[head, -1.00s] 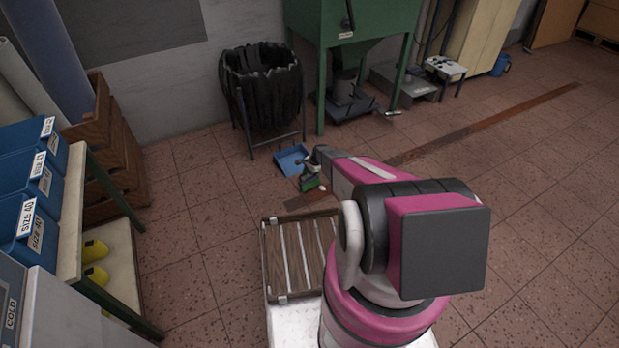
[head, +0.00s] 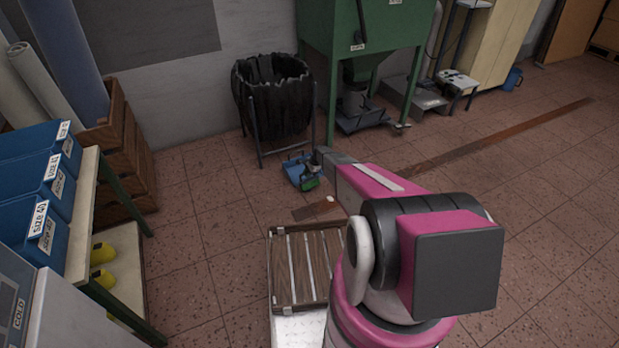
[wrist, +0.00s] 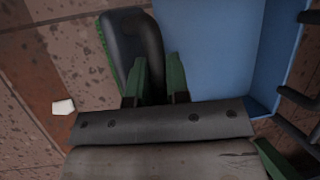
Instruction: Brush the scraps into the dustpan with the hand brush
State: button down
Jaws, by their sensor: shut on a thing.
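The hand brush (head: 311,183) has a dark body and green bristles; in the wrist view the brush (wrist: 134,42) is beside the left edge of the dustpan. My gripper (wrist: 160,76) is shut on the brush; the grip itself is mostly hidden. The blue dustpan (head: 292,173) lies on the floor, and its flat inside (wrist: 210,45) looks empty where it shows. One pale scrap (head: 331,198) lies on the floor to the right of the brush in the head view. In the wrist view the scrap (wrist: 63,106) is left of the brush, apart from it.
A black-lined bin (head: 272,95) on a metal stand is just behind the dustpan. A green machine (head: 365,30) stands right of it. A slatted wooden crate (head: 305,268) is in front. Shelving with blue boxes (head: 35,185) is at left. Open tiled floor lies right.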

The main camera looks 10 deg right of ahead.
jog(key=w, duration=0.1)
jog(key=w+a, duration=0.1)
jog(key=w, duration=0.2)
jog(key=shift+a, duration=0.25)
jog(key=shift+s+d+r, duration=0.2)
jog(key=shift+s+r, duration=0.35)
jog(key=shift+r, duration=0.6)
jog(key=shift+s+d+r, duration=0.25)
jog(key=shift+s+r, duration=0.35)
jog(key=shift+r, duration=0.5)
jog(key=shift+s+d+r, duration=0.2)
jog(key=shift+s+r, duration=0.35)
jog(key=shift+r, duration=0.6)
